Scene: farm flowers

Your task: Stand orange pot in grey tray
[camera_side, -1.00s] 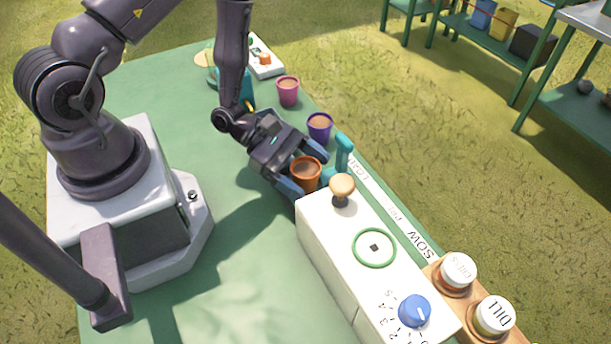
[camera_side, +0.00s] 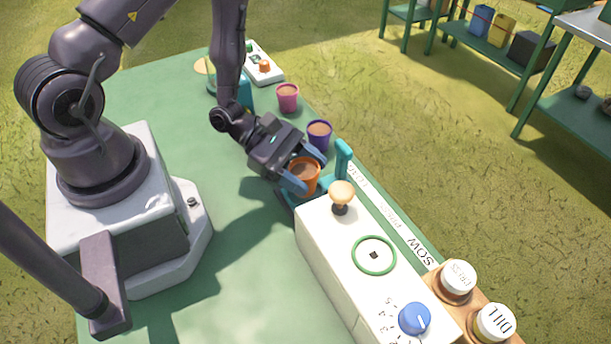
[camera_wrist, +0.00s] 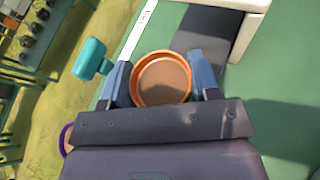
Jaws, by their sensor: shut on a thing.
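The orange pot (camera_side: 304,175), filled with brown soil, is held upright between the blue fingers of my gripper (camera_side: 308,172). In the wrist view the pot (camera_wrist: 161,79) sits between the two fingertips (camera_wrist: 162,82), both touching its sides. A dark grey strip (camera_wrist: 208,30), perhaps the grey tray, lies beyond the pot and runs to the white box. In the side view the pot and gripper hide most of that area. I cannot tell whether the pot's base touches anything.
A white box (camera_side: 345,262) with a wooden knob (camera_side: 341,193) and blue dial (camera_side: 414,318) stands close in front. A teal handle (camera_side: 343,160) rises beside the pot. Purple (camera_side: 319,133) and pink (camera_side: 287,97) pots stand behind. Green tabletop (camera_side: 235,270) is clear at left.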

